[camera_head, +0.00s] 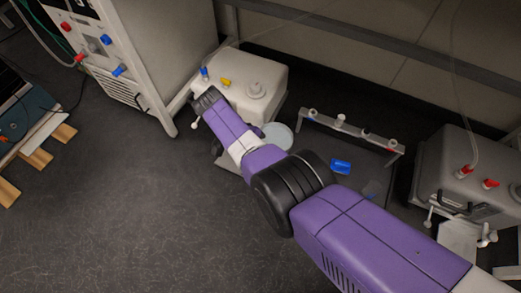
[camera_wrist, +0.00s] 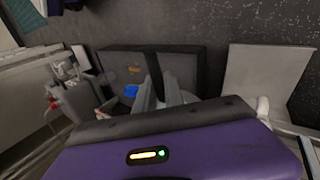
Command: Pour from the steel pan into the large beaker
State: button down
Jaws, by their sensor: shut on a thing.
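My purple arm crosses the head view, and its far end hides my gripper there. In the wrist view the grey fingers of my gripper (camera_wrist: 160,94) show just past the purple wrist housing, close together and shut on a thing. The held thing is mostly hidden by the housing; I take it to be the steel pan. A pale round thing (camera_head: 279,136) shows beside the forearm in the head view, partly covered; I cannot tell whether it is the pan or the large beaker. No beaker shows clearly in either view.
A white box with blue and yellow fittings (camera_head: 262,78) stands behind the arm. A tall cabinet (camera_head: 165,45) is at left. A low rack with several knobs (camera_head: 350,132) and a blue item (camera_head: 341,166) lie right of the arm. A grey unit (camera_head: 468,175) stands at far right.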

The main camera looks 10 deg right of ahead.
jog(key=shift+t+y, duration=0.6)
jog(key=shift+y, duration=0.3)
jog(key=r+p, duration=0.1)
jog(key=p, duration=0.1)
jog(key=s+d+r+p, duration=0.1)
jog(key=r+p, duration=0.1)
jog(key=p, duration=0.1)
jog(key=d+r+p, duration=0.1)
jog(key=r+p, duration=0.1)
jog(key=p, duration=0.1)
jog(key=shift+s+r, duration=0.2)
jog(key=shift+s, duration=0.05)
jog(key=shift+s+f+p, duration=0.1)
jog(key=shift+f+p, duration=0.1)
jog(key=shift+p, duration=0.3)
jog(key=shift+s+d+f+t+y+p, duration=0.2)
jog(key=shift+f+t+y+p, duration=0.1)
jog(key=shift+f+y+p, duration=0.15)
jog(key=shift+s+d+f+t+y+p, duration=0.1)
jog(key=shift+d+f+t+y+p, duration=0.1)
jog(key=shift+f+t+y+p, duration=0.25)
jog(key=shift+f, duration=0.4)
jog(key=shift+s+d+f+t+y+p, duration=0.25)
jog(key=shift+y+p, duration=0.25)
jog(key=shift+p, duration=0.45)
jog(key=shift+s+d+f+p, duration=0.1)
jog(key=shift+d+f+p, duration=0.1)
jog(key=shift+p, duration=0.1)
